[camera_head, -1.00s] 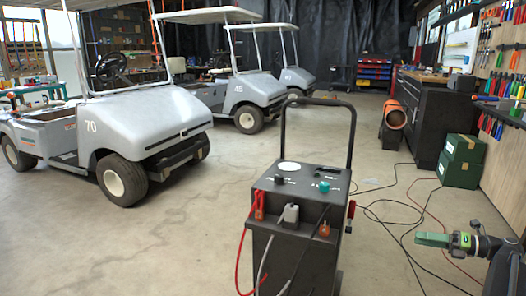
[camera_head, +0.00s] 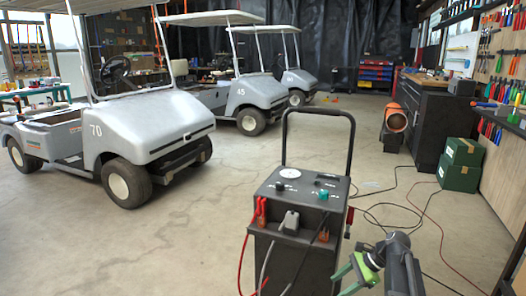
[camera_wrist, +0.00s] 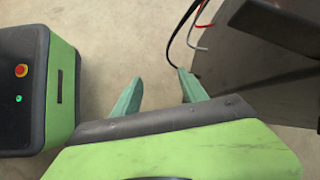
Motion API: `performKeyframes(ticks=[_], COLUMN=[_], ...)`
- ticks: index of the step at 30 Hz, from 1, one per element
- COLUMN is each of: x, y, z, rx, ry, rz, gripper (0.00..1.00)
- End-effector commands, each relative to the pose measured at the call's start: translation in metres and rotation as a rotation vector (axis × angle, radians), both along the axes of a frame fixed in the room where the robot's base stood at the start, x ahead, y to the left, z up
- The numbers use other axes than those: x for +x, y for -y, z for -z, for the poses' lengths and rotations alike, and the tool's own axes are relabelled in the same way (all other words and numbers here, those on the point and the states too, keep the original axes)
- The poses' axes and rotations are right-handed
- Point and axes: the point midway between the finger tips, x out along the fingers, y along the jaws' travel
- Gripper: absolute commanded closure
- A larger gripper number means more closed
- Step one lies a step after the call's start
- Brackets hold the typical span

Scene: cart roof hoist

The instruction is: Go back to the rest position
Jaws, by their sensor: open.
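My gripper (camera_head: 352,271) is at the lower right of the head view, just right of the black wheeled charger cart (camera_head: 293,205). In the wrist view my gripper (camera_wrist: 160,78) has its two green fingers apart, with bare floor between and beyond them. Nothing is between the fingers. The cart has a tall black handle, a white dial, a green knob and red and grey cables. A dark surface with cables, apparently the cart (camera_wrist: 240,55), fills the upper right of the wrist view.
A grey golf cart numbered 70 (camera_head: 150,122) stands at left, with others behind. Green boxes (camera_head: 459,164) and a dark workbench (camera_head: 433,115) stand at right. Loose cables (camera_head: 400,215) lie on the floor. The floor between the golf carts and charger is clear.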

Motion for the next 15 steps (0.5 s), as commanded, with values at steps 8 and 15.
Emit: performKeyframes(ticks=[8, 15], x=[-0.072, -0.091], y=[-0.077, -0.09], z=[0.013, -0.027], rx=[-0.449, -0.605], ry=[0.296, 0.375], rz=[-0.914, -1.376], gripper=[0.5, 0.5])
